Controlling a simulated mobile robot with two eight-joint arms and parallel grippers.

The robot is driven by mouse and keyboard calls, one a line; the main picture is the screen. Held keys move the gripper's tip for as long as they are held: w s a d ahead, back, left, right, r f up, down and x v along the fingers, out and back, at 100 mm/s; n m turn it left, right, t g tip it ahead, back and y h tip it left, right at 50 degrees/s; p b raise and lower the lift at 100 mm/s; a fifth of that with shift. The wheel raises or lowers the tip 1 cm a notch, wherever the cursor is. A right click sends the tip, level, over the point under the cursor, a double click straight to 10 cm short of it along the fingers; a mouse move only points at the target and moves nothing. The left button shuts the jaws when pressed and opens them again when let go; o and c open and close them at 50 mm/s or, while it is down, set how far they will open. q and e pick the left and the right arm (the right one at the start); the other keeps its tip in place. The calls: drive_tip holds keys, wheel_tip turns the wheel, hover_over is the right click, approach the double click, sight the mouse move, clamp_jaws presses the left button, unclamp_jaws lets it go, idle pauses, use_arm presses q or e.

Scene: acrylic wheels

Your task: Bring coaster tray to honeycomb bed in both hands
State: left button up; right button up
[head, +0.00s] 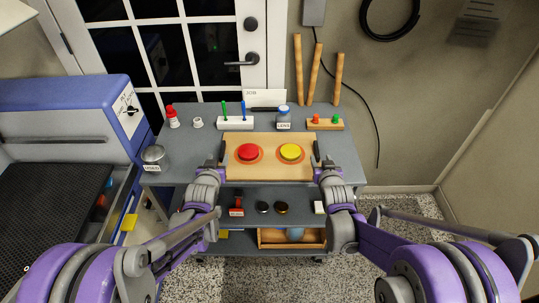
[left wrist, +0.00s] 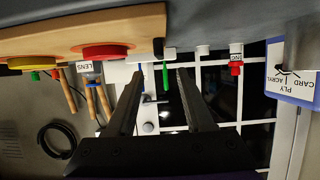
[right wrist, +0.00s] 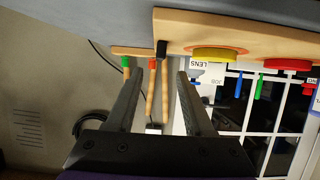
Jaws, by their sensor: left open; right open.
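The coaster tray (head: 270,172) is a light wooden board on the grey cart's top, bearing a red disc (head: 248,152) and a yellow disc (head: 290,152). Dark handles stand at its left and right ends; one shows in the left wrist view (left wrist: 158,47), the other in the right wrist view (right wrist: 162,49). My left gripper (left wrist: 159,74) is open and empty by the left handle. My right gripper (right wrist: 161,74) is open and empty by the right handle. In the head view both fingertips are hard to separate from the handles. The black honeycomb bed (head: 45,225) lies at lower left in the blue machine.
The blue machine's raised lid (head: 60,115) stands left of the cart (head: 185,150). A grey-lidded jar (head: 154,157), a white rack with pens (head: 235,122), a lens jar (head: 284,117) and a peg block (head: 325,124) surround the tray. Lower shelves hold small items.

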sight(222, 149)
use_arm(q)
drive_tip(key=x, duration=0.9)
use_arm(e)
drive_tip(key=x, duration=0.9)
use_arm(q)
clamp_jaws()
use_arm(e)
clamp_jaws()
